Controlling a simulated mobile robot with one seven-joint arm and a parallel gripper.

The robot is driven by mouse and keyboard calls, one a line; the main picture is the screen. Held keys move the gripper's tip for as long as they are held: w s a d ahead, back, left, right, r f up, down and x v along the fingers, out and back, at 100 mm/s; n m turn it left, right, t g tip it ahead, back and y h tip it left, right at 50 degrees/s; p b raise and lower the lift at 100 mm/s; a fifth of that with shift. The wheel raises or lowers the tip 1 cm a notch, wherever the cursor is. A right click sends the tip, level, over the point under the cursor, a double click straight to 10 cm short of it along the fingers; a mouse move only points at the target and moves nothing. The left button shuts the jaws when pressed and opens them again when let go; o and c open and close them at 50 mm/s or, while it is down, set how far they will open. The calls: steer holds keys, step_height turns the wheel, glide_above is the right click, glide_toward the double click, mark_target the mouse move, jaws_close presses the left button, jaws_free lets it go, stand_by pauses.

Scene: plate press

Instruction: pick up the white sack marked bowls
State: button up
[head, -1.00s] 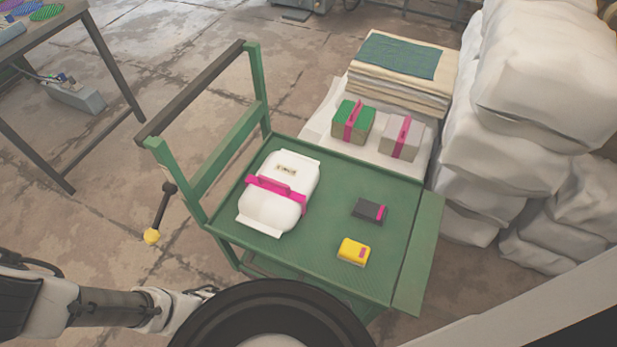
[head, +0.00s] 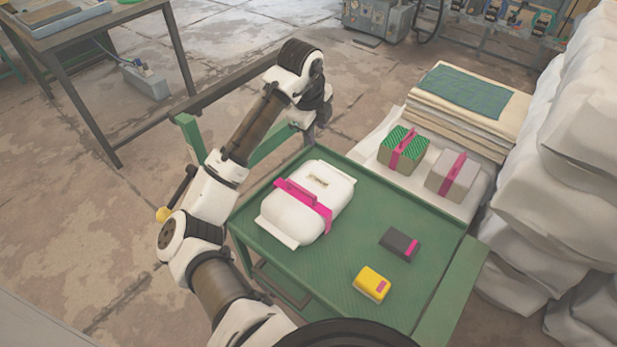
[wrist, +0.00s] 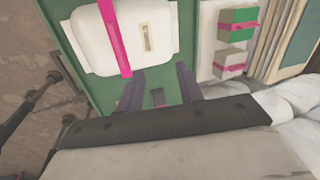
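The white sack (head: 336,194) lies flat on the green cart top (head: 345,268), with a pink strap and raised pink handle (head: 303,200) across it. Its small label is too small to read. In the wrist view the sack (wrist: 90,42) is ahead of the fingers, its pink handle left of centre. My gripper (wrist: 158,80) is open and empty, its two dark fingers spread near the sack's label end. In the head view my arm reaches over the cart's left side, and the gripper end hangs beyond the sack, near the cart's far corner. I see no contact with the sack.
A dark box (head: 399,242) and a yellow box (head: 371,283) lie right of the sack. Behind the cart are a green-topped box (head: 400,153), a grey box (head: 442,170) and folded cloths (head: 475,120). White sacks (head: 560,170) are piled at right. The cart's push frame (head: 187,132) stands at left.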

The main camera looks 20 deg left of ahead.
steer(key=s+a+f+m+g, duration=0.1)
steer(key=s+a+f+g, duration=0.15)
steer(key=s+f, duration=0.2)
steer(key=b, duration=0.2)
glide_above(301, 188)
steer(key=shift+g+y, duration=0.3)
steer(key=shift+g, duration=0.05)
step_height(301, 188, down, 8)
steer(key=shift+w+r, duration=0.1)
steer(key=shift+w, duration=0.05)
steer(key=shift+f, duration=2.9)
steer(key=shift+c, duration=0.3)
jaws_close()
steer(key=shift+r, duration=0.1)
